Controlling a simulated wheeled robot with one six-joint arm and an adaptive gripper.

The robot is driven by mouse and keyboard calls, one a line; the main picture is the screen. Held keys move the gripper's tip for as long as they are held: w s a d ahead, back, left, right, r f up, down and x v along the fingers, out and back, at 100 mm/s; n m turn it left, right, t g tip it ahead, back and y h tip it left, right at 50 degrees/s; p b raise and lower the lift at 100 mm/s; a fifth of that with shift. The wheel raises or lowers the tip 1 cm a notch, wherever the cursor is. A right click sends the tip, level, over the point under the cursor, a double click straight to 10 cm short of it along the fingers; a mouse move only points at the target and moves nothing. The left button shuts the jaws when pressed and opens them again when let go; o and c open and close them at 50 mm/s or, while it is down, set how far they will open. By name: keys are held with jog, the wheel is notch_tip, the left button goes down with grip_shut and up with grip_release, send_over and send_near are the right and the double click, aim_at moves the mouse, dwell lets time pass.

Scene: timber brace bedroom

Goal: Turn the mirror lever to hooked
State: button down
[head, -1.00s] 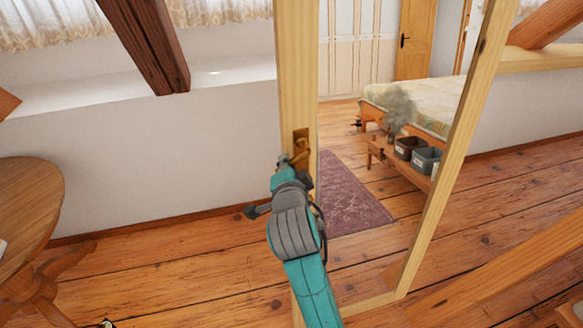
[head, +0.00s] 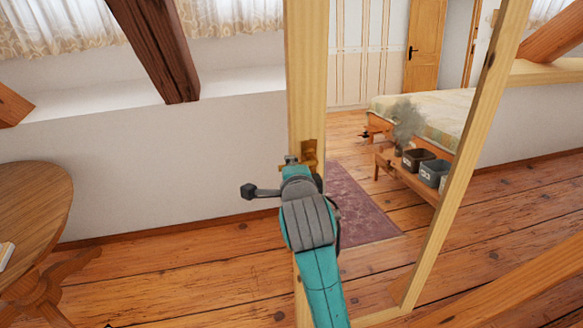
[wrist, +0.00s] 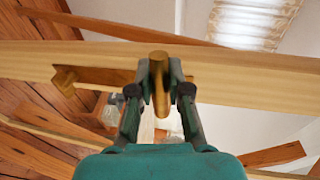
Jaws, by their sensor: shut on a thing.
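The mirror's pale timber frame (head: 305,75) stands upright in the middle of the head view. A brass lever fitting (head: 310,153) sits on its near upright, partly hidden behind my gripper (head: 293,162). In the wrist view, the brass lever (wrist: 159,90) is between the two fingers of my gripper (wrist: 160,78), which is shut on it. The frame bar (wrist: 235,75) runs across behind the fingers. A brass and wooden piece (wrist: 65,80) shows on the bar to the left. The lever's exact angle is hard to tell in the head view.
A round wooden table (head: 35,205) stands at the left. A dark timber brace (head: 160,50) slopes before the white wall. Within the mirror frame show a bed (head: 440,115), a bench with boxes (head: 400,172) and a purple rug (head: 365,205).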

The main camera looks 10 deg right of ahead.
dwell(0.3)
jog(key=c, duration=1.1)
grip_release()
jog(key=d+v, duration=0.1)
jog(key=v, duration=0.6)
jog(key=shift+s+a, duration=0.25)
jog(key=shift+a, duration=0.2)
